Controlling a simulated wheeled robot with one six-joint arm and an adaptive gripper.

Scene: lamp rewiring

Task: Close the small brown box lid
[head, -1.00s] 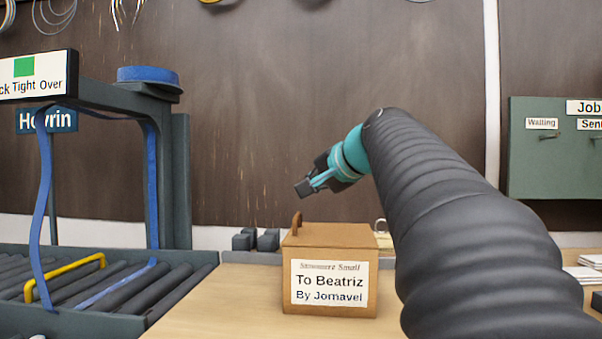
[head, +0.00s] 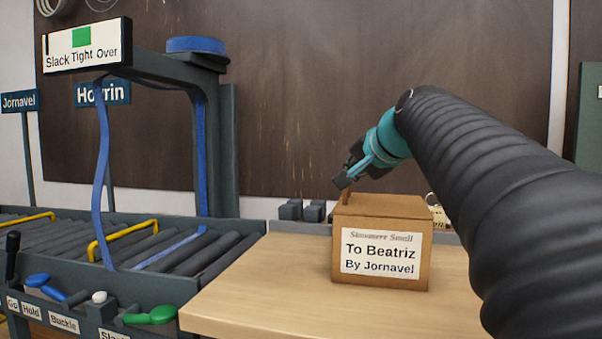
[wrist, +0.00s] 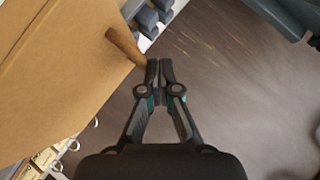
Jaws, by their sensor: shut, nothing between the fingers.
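The small brown box (head: 350,225) stands on the light wooden table, with a white label reading "To Beatriz By Jornavel" on its front. Its lid (head: 385,206) looks flat across the top; I cannot tell whether it is fully seated. The lid also fills the upper left of the wrist view (wrist: 60,70). A brown peg-like handle (wrist: 124,46) sticks out at the lid's edge. My gripper (head: 341,181) is shut and empty, right at the handle at the box's left side. In the wrist view its fingertips (wrist: 160,66) are beside the handle's end; contact is unclear.
A roller conveyor (head: 130,250) with yellow bars and a blue strap frame stands at the left. Small dark grey blocks (head: 302,211) sit behind the box. Coloured levers (head: 150,315) line the conveyor's front. The table left of the box is clear.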

